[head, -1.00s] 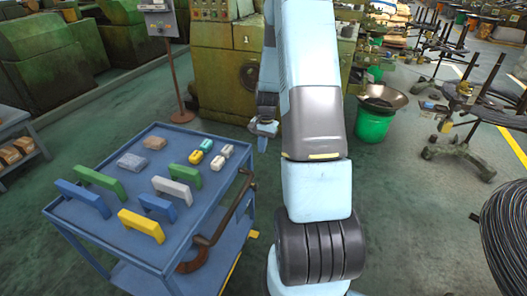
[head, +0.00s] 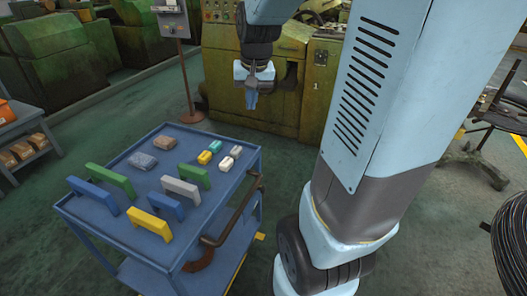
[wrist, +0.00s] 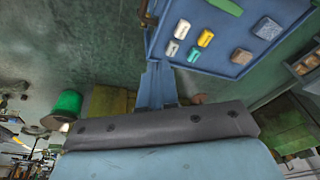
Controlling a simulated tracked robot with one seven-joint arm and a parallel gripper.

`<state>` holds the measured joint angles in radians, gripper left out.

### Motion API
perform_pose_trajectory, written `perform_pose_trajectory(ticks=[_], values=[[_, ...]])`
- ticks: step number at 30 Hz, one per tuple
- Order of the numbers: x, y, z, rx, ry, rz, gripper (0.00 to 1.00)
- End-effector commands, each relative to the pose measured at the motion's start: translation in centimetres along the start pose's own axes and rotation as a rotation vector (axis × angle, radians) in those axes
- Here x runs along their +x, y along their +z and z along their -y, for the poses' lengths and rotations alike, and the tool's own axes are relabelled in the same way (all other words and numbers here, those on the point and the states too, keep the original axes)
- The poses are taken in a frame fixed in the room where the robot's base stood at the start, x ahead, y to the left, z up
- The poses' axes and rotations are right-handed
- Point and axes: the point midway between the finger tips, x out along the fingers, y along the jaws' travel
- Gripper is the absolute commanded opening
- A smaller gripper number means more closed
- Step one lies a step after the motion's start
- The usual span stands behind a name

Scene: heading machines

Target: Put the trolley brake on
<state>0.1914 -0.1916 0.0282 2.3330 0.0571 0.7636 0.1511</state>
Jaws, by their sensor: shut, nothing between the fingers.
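The blue trolley (head: 215,186) stands at the left in the head view, with several coloured arches and small blocks on its top. Its top also shows in the wrist view (wrist: 224,70). A brown curved handle (head: 236,212) is on its right side. A small yellow piece (head: 259,236) sticks out low on that side; I cannot tell whether it is the brake. The wheels are hidden. My gripper (head: 252,103) is shut and empty, pointing down beyond the trolley's far right corner. In the wrist view its fingers (wrist: 157,72) are beside the trolley's edge.
A green machine (head: 300,100) stands behind my gripper. A post with a control box (head: 172,22) rises behind the trolley. A side table with brown blocks (head: 28,148) is at the left. Wire coils (head: 512,235) are at the right. Green floor is clear around the trolley.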

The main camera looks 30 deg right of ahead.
Motion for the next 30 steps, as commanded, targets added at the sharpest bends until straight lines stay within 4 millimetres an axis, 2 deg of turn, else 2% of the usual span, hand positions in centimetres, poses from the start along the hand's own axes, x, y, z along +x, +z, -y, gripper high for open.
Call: perform_pose_trajectory(ticks=[1,6,15,22,30], values=[[-1.3,0.9,0.3,-0.026,-0.005,-0.022,0.0],[-4.8,4.1,0.9,-0.111,-0.015,-0.079,0.0],[-9.5,10.1,1.1,-0.252,-0.035,-0.181,0.0],[-11.2,13.3,0.8,-0.326,-0.046,-0.234,0.0],[-11.6,14.3,0.6,-0.349,-0.048,-0.249,0.0]])
